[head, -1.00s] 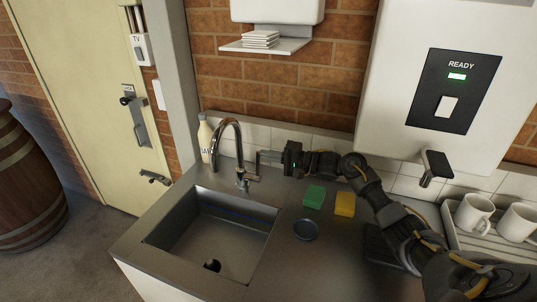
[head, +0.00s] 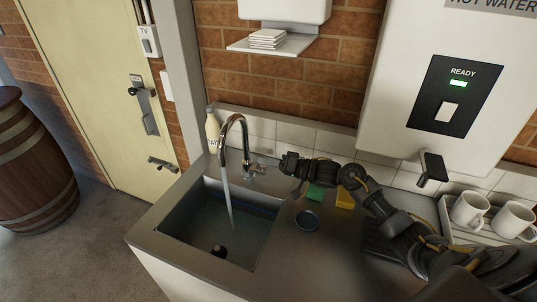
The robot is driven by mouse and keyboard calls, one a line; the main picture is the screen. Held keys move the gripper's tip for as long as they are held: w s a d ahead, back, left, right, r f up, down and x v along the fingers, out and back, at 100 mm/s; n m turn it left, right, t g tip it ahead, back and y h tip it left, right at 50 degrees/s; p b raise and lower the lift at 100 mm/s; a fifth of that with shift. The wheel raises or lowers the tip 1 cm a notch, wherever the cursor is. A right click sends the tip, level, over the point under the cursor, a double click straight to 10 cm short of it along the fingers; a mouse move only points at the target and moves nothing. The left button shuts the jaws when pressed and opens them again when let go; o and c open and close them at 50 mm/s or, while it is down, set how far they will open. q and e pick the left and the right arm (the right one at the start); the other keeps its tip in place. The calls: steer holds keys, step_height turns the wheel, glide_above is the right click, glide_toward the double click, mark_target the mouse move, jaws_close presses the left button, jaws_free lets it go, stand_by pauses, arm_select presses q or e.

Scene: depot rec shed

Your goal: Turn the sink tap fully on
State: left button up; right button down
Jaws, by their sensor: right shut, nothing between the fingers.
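The chrome sink tap (head: 245,140) stands upright at the back edge of the sink (head: 172,225), its curved spout over the basin. A stream of water (head: 228,203) runs from the spout into the basin. The tap's small lever (head: 257,168) is at the right side of its base. My right gripper (head: 267,164) is shut and empty, its fingertips at or close to the lever; I cannot tell whether they touch. My left gripper is not in view.
Green (head: 315,192) and yellow (head: 345,199) sponges and a dark round dish (head: 307,220) lie on the counter under and near my right arm. White mugs (head: 469,211) sit in a rack at right.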

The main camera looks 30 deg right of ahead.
steer(key=shift+s+a+f+p, duration=0.2)
steer(key=shift+s+a+p, duration=0.05)
steer(key=shift+a+p, duration=0.05)
steer(key=shift+s+f, duration=0.1)
steer(key=shift+f, duration=0.1)
stand_by(0.4)
steer(key=b+v, duration=0.2)
steer(key=v, duration=0.8)
steer(key=shift+s+d+b, duration=0.2)
steer(key=shift+s+b, duration=0.05)
steer(key=shift+b, duration=0.05)
steer(key=shift+a, duration=0.1)
